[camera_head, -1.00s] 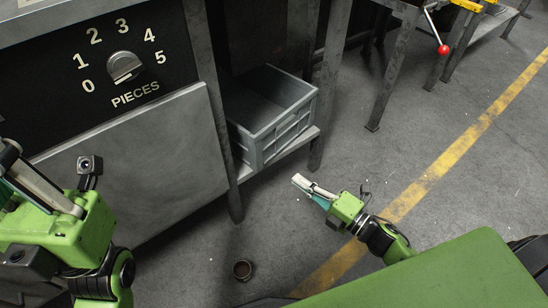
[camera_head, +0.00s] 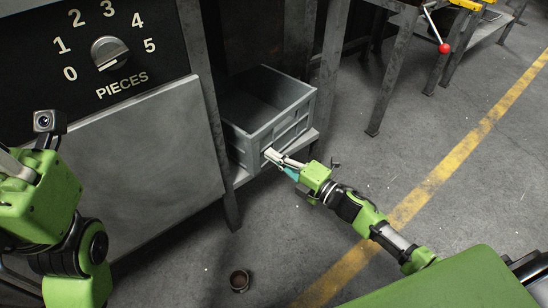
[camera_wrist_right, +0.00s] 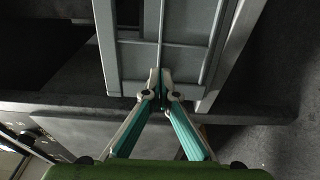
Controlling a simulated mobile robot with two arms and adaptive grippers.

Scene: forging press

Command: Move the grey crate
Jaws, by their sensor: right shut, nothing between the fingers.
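The grey crate (camera_head: 262,120) is an open plastic box with ribbed sides. It looks empty and sits on a low shelf under the press, between metal legs. My right gripper (camera_head: 270,154) is shut and empty, its fingertips at the crate's near right side, low on the wall. In the right wrist view the fingertips (camera_wrist_right: 160,73) lie together in front of a rib of the crate wall (camera_wrist_right: 186,50); I cannot tell whether they touch it. My left arm is at the left edge of the head view; its fingertips do not show clearly.
A metal panel with a pieces dial (camera_head: 110,53) stands left of the crate. Metal legs (camera_head: 326,75) stand right of it. A yellow line (camera_head: 437,178) crosses clear floor at right.

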